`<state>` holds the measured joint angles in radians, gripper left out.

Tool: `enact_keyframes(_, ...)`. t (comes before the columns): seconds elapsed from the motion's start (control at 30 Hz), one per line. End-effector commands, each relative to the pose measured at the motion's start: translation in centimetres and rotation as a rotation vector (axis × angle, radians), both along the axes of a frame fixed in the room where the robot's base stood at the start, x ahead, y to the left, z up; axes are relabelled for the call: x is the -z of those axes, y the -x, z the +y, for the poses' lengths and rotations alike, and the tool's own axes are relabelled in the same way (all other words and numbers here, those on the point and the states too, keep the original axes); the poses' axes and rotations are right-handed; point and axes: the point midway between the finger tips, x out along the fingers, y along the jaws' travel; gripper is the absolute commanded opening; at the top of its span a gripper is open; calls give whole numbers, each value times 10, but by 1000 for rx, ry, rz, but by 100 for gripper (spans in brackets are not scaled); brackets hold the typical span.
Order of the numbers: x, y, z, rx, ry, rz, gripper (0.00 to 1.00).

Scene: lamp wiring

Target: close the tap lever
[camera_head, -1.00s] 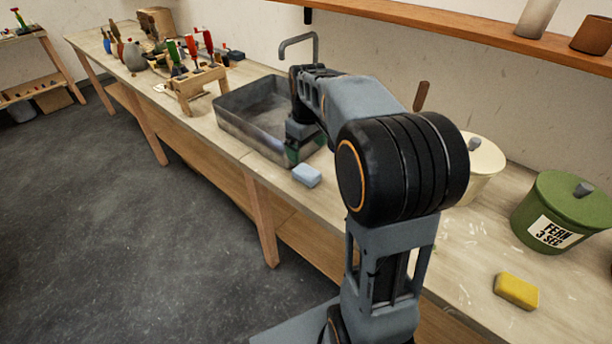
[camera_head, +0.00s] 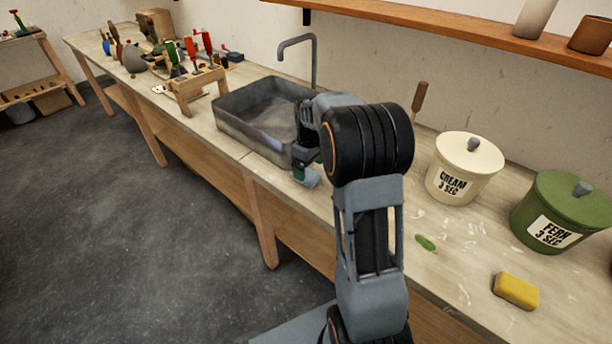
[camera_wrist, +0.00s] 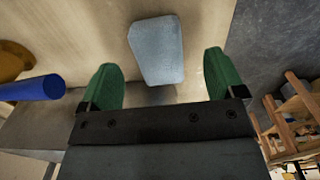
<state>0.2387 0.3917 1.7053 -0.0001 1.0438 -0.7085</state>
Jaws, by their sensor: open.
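The grey tap (camera_head: 313,62) rises behind the sink (camera_head: 235,128), and its spout arches to the left over the basin. I cannot make out its lever; my arm hides the area at the tap's foot. My gripper (camera_head: 305,173) is at the sink's near right corner, by a pale blue block on the bench. In the wrist view my gripper (camera_wrist: 165,82) has its green fingers wide apart, with nothing between them. The pale blue block (camera_wrist: 156,48) lies beyond the fingertips.
A cream canister (camera_head: 464,170), a green canister (camera_head: 560,213) and a yellow block (camera_head: 516,290) stand to the right. A tool rack (camera_head: 195,85) is left of the sink. A shelf (camera_head: 450,32) runs above. A blue cylinder (camera_wrist: 32,88) shows at left in the wrist view.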

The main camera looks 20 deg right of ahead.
Motion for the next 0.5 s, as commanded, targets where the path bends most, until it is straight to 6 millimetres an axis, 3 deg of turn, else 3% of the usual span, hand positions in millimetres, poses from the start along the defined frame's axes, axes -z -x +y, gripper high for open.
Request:
enact_keyframes(0.3, 40, -4, 0, 0, -1, 3, 88)
enact_keyframes(0.5, 46, -4, 0, 0, 0, 1, 88)
